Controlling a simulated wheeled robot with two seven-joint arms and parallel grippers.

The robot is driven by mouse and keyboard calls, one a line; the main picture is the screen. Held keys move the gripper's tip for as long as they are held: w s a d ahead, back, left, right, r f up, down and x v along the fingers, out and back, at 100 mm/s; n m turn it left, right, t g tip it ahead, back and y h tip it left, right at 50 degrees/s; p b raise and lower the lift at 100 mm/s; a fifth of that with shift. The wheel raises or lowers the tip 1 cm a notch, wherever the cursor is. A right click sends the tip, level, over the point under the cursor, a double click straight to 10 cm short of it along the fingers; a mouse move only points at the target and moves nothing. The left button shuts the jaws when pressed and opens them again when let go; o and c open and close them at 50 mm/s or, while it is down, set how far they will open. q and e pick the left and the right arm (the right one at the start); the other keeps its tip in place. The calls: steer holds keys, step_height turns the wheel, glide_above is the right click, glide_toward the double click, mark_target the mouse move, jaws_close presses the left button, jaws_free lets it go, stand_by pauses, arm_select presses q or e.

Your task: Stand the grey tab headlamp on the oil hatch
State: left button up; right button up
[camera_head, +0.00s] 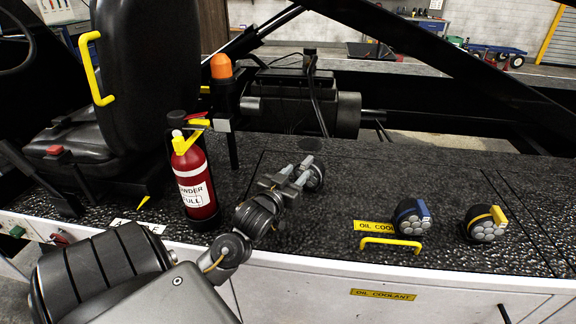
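The grey tab headlamp (316,178) is a round dark lamp at the tip of my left gripper (298,174), partly hidden by the fingers. The fingers are right at its grey tab, but I cannot tell whether they are closed on it. I also cannot tell whether the lamp touches the deck. The oil hatch (340,213) is a black textured panel in the deck, with a yellow OIL COOLANT label and a yellow handle (390,243) at its front. My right gripper is not in view.
A blue tab headlamp (408,220) and a yellow tab headlamp (482,229) stand on the right part of the deck. A red fire extinguisher (194,182) stands left of my gripper. A black seat, an orange beacon (221,66) and dark beams lie behind.

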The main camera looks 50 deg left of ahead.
arm_select(q)
steer(key=shift+v, duration=2.2)
